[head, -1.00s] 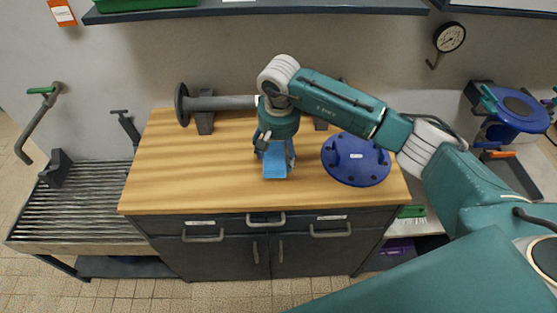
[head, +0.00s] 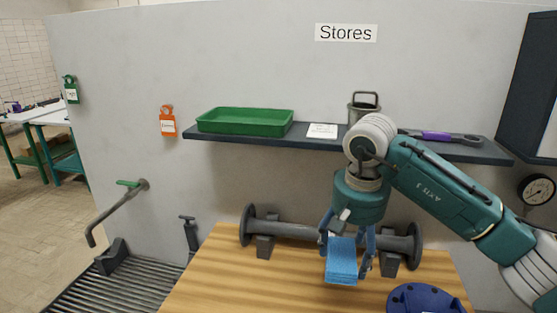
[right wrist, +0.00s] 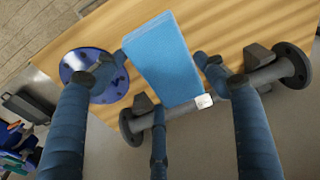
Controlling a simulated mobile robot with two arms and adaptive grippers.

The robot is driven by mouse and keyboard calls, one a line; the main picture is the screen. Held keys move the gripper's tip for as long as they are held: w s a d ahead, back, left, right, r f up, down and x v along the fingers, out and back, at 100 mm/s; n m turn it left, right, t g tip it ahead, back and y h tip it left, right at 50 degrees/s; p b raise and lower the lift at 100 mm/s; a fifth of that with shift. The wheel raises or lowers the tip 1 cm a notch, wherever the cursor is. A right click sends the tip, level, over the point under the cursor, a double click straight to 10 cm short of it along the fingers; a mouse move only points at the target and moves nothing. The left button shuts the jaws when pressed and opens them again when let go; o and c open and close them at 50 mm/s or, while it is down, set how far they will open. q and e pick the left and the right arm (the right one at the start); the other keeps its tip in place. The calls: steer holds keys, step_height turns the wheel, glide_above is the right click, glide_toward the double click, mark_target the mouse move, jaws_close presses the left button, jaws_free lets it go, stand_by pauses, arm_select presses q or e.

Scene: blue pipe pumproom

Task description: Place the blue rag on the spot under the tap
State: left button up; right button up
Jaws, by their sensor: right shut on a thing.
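The blue rag (head: 342,262) is a folded block in my right gripper (head: 345,250), above the wooden bench top. In the right wrist view the rag (right wrist: 163,58) stands out between the spread fingers of the right gripper (right wrist: 158,88). The tap (head: 118,208), a grey bent pipe with a green handle, is on the wall at the left, well away from the rag. A slatted grey grating (head: 110,288) lies below it. No separate marked spot shows on the grating. My left gripper is not in view.
A grey flanged pipe (head: 290,230) lies on supports behind the rag. A blue round flange (head: 425,298) sits at the bench's front right. A shelf (head: 222,138) with a green tray (head: 245,121) runs above. The bench's left part is clear.

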steer(key=s+f+n, duration=0.2)
steer(key=s+f, duration=0.1)
steer(key=s, duration=1.2)
steer(key=shift+s+d+n, duration=0.15)
steer(key=shift+d+n, duration=0.25)
